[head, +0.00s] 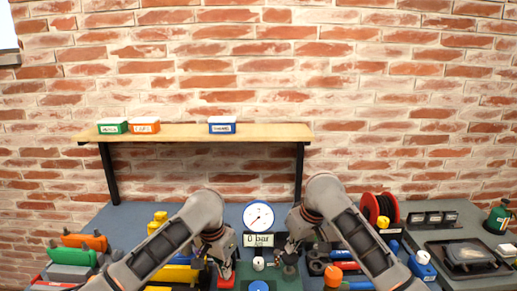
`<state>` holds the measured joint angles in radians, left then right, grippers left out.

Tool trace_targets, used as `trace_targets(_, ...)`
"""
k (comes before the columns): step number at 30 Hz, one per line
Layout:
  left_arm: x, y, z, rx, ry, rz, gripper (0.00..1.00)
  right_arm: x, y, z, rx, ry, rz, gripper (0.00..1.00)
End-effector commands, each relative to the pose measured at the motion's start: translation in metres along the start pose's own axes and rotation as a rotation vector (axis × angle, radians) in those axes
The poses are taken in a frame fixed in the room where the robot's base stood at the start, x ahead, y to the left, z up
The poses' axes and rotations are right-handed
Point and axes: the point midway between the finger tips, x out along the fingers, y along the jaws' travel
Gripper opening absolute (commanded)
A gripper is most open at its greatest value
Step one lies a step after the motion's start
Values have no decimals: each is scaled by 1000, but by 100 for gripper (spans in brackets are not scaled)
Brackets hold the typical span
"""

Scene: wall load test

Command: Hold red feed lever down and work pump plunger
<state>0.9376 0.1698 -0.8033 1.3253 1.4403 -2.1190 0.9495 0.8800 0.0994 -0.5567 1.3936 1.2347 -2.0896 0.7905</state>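My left gripper (214,268) points down at the front middle of the bench, just over a red part (226,281) that may be the feed lever. I cannot tell whether they touch. A white knob (258,263), possibly the pump plunger's top, stands between my two grippers. My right gripper (288,258) points down just right of the white knob, over a dark green block. Both grippers' fingers are small and dark, and their opening is unclear. A round white gauge (258,215) with a red needle stands behind, above a display (259,240) reading 0 bar.
A wooden shelf (180,132) with small labelled boxes hangs on the brick wall. Blue and orange tools lie close to my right arm.

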Motion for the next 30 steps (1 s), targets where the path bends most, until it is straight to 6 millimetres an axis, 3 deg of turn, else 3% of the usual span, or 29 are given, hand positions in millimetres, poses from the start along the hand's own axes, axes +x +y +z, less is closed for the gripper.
trace_targets(30,22,0,5,0,-1,-1,0,2,0,1,0,-1,0,0)
